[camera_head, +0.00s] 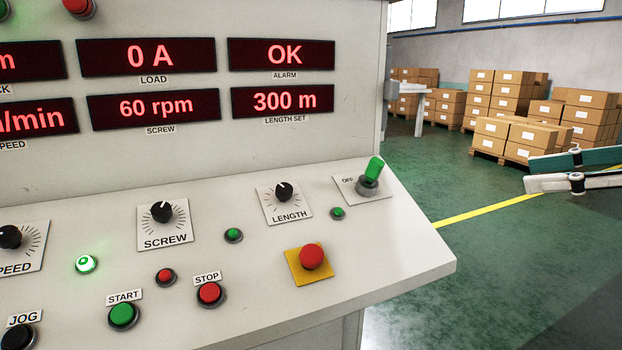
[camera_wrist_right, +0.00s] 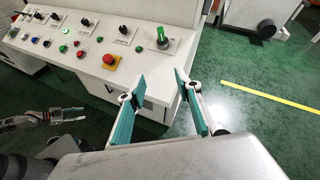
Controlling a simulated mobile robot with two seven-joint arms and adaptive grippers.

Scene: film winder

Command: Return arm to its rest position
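My right gripper (camera_head: 527,172) is at the right edge of the head view, to the right of the control console (camera_head: 390,255) and clear of it. In the right wrist view its two teal-padded fingers (camera_wrist_right: 160,78) are spread apart with nothing between them. My left gripper (camera_wrist_right: 66,115) shows small at the left of the right wrist view, in front of the console; whether its fingers are open is unclear. It is outside the head view. The switch with a green handle (camera_head: 375,169) is on the console's right end, its handle tilted up and slightly right.
A red button on a yellow plate (camera_head: 311,257), several knobs and buttons sit on the sloping console. The displays include an OK alarm reading (camera_head: 284,55). Stacked cartons (camera_head: 505,138) stand at the back right. Green floor right of the console is open.

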